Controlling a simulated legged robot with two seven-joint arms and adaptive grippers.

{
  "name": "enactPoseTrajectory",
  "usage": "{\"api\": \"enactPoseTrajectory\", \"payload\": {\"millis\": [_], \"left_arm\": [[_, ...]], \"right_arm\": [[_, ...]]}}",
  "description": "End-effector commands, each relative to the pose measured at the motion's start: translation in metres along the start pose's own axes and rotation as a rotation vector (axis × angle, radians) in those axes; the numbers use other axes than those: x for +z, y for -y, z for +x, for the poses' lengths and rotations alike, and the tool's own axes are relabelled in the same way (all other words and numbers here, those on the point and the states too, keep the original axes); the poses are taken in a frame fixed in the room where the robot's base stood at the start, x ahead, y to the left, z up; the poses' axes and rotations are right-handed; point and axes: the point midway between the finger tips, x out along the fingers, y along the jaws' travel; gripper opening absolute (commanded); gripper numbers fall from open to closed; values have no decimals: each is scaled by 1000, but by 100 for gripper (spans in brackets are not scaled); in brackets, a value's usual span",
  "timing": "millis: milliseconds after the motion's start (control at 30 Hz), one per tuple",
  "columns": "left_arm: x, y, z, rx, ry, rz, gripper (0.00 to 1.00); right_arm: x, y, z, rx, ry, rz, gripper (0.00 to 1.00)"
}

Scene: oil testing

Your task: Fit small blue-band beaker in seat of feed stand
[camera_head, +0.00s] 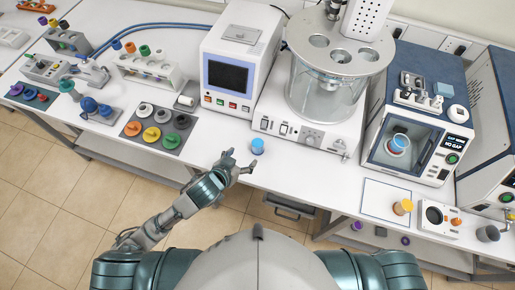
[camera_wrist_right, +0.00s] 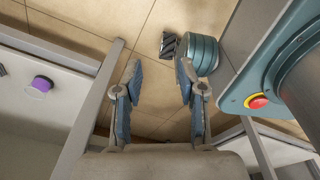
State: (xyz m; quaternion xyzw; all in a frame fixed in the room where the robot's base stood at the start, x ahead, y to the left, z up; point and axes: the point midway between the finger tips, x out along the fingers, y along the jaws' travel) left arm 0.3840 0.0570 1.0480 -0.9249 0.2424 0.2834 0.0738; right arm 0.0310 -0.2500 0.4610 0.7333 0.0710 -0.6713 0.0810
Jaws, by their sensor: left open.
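A small beaker with a blue top or band (camera_head: 257,146) stands upright on the white bench near its front edge. My left gripper (camera_head: 240,162) is open just to the left and front of this beaker, with its fingers pointing towards it; it looks apart from it. Another blue-topped vessel (camera_head: 398,145) is inside the open bay of the blue-and-white cabinet at right. I cannot tell which part is the feed stand or its seat. My right gripper (camera_wrist_right: 158,75) is open and empty in the right wrist view, above the tiled floor, and is outside the head view.
A glass-chamber machine (camera_head: 325,95) and a white box with a dark screen (camera_head: 231,77) stand behind the beaker. A mat with coloured knobbed pieces (camera_head: 158,129) lies left. An orange-topped vessel (camera_head: 403,207) stands right. A purple-topped piece (camera_wrist_right: 41,85) is on a light surface.

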Motion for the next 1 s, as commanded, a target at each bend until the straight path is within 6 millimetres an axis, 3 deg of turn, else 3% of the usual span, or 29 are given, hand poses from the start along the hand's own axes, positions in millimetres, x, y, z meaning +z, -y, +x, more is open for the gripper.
{"api": "enactPoseTrajectory", "payload": {"millis": [100, 300, 567, 833, 1000], "left_arm": [[1, 1, 31, -3, 5, -1, 79], [1, 1, 73, -3, 5, 0, 79], [0, 2, 96, -3, 4, 0, 79], [0, 8, 136, -3, 5, 0, 79], [1, 7, 145, -1, 4, 0, 79]], "right_arm": [[0, 2, -1, -2, 0, 1, 40], [-2, 8, -2, -9, -3, 2, 40], [-3, 11, -2, -13, -4, 2, 40], [-3, 8, -5, -10, -3, 0, 40], [-3, 6, -5, -8, -3, 0, 40]]}}
